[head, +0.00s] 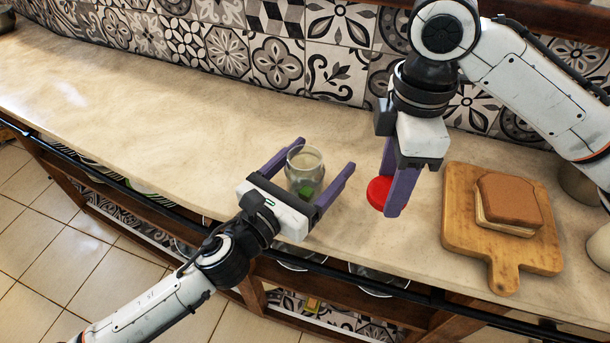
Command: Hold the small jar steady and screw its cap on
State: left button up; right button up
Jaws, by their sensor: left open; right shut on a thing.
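The small glass jar (305,170) stands upright and uncapped on the counter, with something green inside near its bottom. My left gripper (328,154) is open, with one purple finger on each side of the jar. I cannot tell whether either finger touches the glass. My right gripper (390,205) points down to the right of the jar and is shut on the red cap (378,191). The cap is held apart from the jar, and part of it is hidden behind the purple finger.
A wooden board (463,240) with a sandwich (508,202) lies to the right of my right gripper. Rounded pale items stand at the right edge. Patterned tiles (280,60) wall off the back. The counter (150,100) is clear on the left.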

pick_arm(q)
jog(key=c, duration=1.2)
jog(key=shift+c, duration=0.2)
jog(key=shift+r, duration=0.15)
